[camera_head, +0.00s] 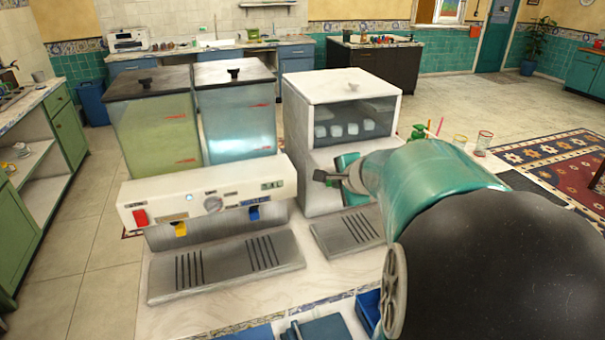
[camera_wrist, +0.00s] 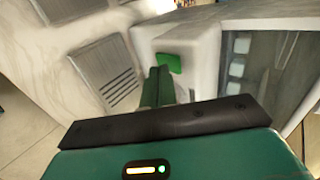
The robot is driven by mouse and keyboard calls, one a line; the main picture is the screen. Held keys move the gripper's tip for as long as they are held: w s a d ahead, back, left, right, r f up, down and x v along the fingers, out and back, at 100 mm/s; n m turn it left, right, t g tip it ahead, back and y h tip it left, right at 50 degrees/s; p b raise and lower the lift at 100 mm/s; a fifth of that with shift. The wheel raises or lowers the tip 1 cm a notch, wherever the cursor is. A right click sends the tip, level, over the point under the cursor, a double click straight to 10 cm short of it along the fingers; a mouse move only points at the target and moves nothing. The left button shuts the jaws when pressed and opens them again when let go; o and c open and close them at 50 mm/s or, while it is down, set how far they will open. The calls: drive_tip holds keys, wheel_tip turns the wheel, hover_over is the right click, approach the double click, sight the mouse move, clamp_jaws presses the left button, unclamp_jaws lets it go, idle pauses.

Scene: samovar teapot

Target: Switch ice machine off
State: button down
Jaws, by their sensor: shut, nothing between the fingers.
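The ice machine (camera_head: 300,160) is a white box with a dark window showing ice cubes, standing on the counter right of the drink dispenser. It also shows in the wrist view (camera_wrist: 205,50), with its window at the right. A green switch or button (camera_wrist: 168,62) is on its white front. My gripper (camera_wrist: 157,72) is shut and empty, its green fingertips just left of and below the green button in the wrist view. I cannot tell whether they touch it. In the head view my gripper (camera_head: 322,176) is in front of the machine and my arm hides its lower right.
A two-tank drink dispenser (camera_head: 205,195) with a red switch and yellow and blue taps stands to the left. Slotted metal drip trays (camera_head: 225,265) lie in front. Cups and straws (camera_head: 483,143) stand to the right. Blue containers (camera_head: 322,328) are at the near counter edge.

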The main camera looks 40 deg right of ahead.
drive_tip(key=shift+w+d+r, duration=0.1)
drive_tip(key=shift+w+d, duration=0.05)
drive_tip(key=shift+w, duration=0.35)
drive_tip(key=shift+w, duration=0.1)
drive_tip(key=shift+w+r, duration=0.1)
drive_tip(key=shift+w, duration=0.1)
drive_tip(key=shift+r, duration=0.1)
drive_tip(key=shift+r, duration=0.7)
drive_tip(key=shift+s, duration=0.15)
